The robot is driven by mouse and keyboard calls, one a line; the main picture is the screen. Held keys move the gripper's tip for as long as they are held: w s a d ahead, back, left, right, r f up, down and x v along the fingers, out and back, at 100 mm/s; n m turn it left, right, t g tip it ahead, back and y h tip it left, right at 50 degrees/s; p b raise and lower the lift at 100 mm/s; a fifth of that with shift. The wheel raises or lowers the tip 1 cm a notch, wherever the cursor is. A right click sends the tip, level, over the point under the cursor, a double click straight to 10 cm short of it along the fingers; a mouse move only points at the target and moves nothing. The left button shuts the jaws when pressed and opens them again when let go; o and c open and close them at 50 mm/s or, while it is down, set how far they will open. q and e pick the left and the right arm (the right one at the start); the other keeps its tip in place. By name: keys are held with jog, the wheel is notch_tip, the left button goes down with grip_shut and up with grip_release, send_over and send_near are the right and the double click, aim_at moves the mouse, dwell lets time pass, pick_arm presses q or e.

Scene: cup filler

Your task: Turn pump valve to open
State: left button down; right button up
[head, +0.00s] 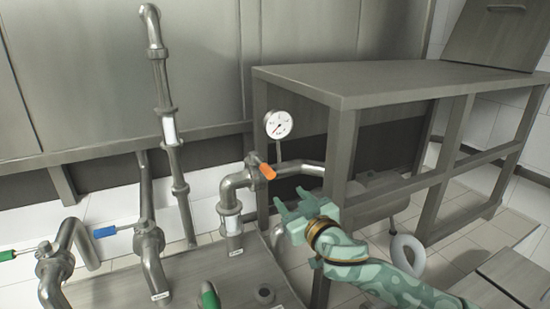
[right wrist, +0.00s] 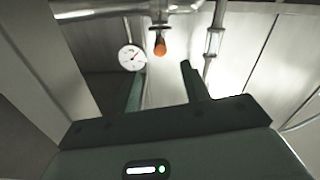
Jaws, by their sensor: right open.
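A valve with an orange handle (head: 266,171) sits on the metal pipe beside the round pressure gauge (head: 278,124). The pictures do not label which valve is the pump valve. My right gripper (head: 291,203) is open and empty, below and to the right of the orange handle and apart from it. In the right wrist view the orange handle (right wrist: 160,45) shows beyond the gap between the two fingers (right wrist: 162,82), with the gauge (right wrist: 131,57) to its left. My left gripper is not in view.
Other valves have a blue handle (head: 104,232), a green handle (head: 8,256) at the left edge and a green handle (head: 209,296) at the bottom. A metal table (head: 400,80) stands right of the gauge, its leg close to my right gripper. A vertical pipe (head: 168,130) rises at left.

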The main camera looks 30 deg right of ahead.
aim_at(264, 168)
jog(key=w, duration=0.5)
jog(key=w+b, duration=0.1)
jog(key=w, duration=0.5)
jog(key=w+d+b, duration=0.1)
jog(key=w, duration=0.4)
jog(key=shift+w+r, duration=0.2)
